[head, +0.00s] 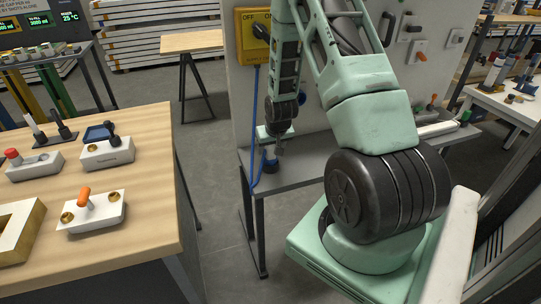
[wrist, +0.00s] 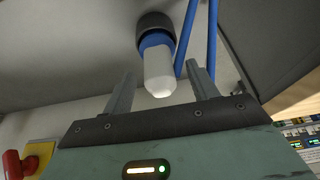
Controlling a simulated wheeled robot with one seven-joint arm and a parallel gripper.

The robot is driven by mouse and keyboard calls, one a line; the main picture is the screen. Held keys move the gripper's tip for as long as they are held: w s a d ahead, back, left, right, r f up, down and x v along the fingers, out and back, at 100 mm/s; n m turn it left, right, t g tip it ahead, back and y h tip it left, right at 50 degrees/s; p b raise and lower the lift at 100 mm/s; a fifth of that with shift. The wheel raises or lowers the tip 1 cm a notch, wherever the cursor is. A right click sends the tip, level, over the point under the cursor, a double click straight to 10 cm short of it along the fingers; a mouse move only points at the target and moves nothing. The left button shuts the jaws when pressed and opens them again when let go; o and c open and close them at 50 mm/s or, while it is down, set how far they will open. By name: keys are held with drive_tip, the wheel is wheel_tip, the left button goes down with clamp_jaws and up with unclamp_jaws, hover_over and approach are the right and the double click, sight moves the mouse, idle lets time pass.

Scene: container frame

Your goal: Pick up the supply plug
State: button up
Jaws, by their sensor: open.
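The supply plug (wrist: 158,70) has a pale grey-white end, a blue band and a black collar. In the wrist view it lies between the two fingers of my gripper (wrist: 161,72), with a gap visible on both sides. My gripper is open and holds nothing. In the head view my gripper (head: 277,146) points down close above a grey shelf, and the small blue plug (head: 270,165) shows at its fingers, partly hidden. A blue cable (head: 254,125) runs down beside it; blue cable also shows in the wrist view (wrist: 212,35).
A yellow switch box (head: 256,35) is on the upright panel (head: 310,100) behind the shelf (head: 290,165). The panel stands close to my arm. A wooden table (head: 150,150) with several fixtures is at the left, with open floor between.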

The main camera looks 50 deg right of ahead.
drive_tip(key=shift+x, duration=1.1)
clamp_jaws()
wheel_tip(320, 180, up, 9)
drive_tip(key=shift+b, duration=0.8)
drive_tip(key=shift+r+p, duration=1.75)
drive_tip(key=shift+r, duration=1.05)
